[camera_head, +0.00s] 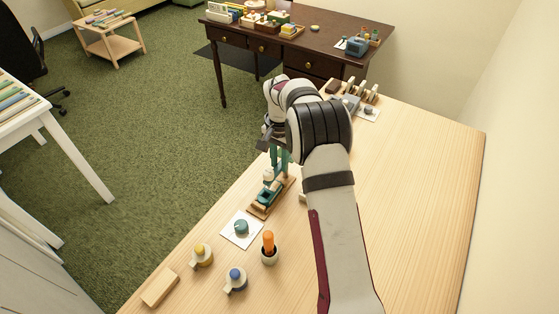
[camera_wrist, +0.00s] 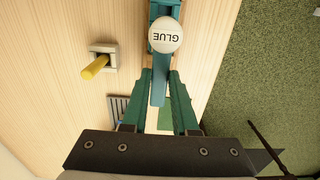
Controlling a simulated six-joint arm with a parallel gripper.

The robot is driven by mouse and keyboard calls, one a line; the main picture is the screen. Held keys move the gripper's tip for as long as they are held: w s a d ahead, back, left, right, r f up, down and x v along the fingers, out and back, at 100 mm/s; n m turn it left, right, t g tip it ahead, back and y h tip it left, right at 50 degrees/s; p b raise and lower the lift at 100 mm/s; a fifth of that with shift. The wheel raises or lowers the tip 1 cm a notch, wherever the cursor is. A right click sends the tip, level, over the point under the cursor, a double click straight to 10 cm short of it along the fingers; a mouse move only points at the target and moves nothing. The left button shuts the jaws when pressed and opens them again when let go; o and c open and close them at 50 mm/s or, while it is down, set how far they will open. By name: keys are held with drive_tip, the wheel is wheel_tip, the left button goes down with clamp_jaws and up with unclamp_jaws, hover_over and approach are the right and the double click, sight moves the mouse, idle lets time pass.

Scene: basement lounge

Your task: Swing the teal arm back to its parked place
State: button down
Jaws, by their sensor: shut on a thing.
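The teal arm (camera_wrist: 158,88) is a flat bar that runs between my fingers in the wrist view. A white ball marked GLUE (camera_wrist: 165,34) sits on it just beyond my fingertips. My gripper (camera_wrist: 160,74) is shut on the teal arm, with one dark teal finger on each side. In the head view the teal device stands on a wooden base (camera_head: 258,211) near the table's left edge, and my gripper (camera_head: 278,160) reaches down to it from above. The ball (camera_head: 269,175) shows there too. My wrist and forearm hide part of the device.
A yellow peg in a square holder (camera_wrist: 96,66) stands beside the device. The table's right side (camera_head: 420,200) is clear.

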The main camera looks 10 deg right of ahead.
drive_tip(key=shift+w, duration=0.1)
drive_tip(key=m, duration=0.3)
drive_tip(key=w+m, duration=0.1)
drive_tip(key=m, duration=0.2)
drive_tip(key=w+a+m, duration=0.1)
drive_tip(key=m, duration=0.2)
drive_tip(key=shift+w, duration=0.2)
drive_tip(key=shift+w+d+m, duration=0.15)
drive_tip(key=shift+w+m, duration=0.2)
drive_tip(key=shift+m, duration=1.1)
drive_tip(key=shift+w+d+m, duration=0.2)
drive_tip(key=shift+w+m, duration=0.2)
drive_tip(key=shift+m, duration=1.1)
drive_tip(key=shift+w+d+m, duration=0.15)
drive_tip(key=shift+w+m, duration=0.2)
drive_tip(key=shift+m, duration=1.1)
drive_tip(key=c, duration=0.7)
unclamp_jaws()
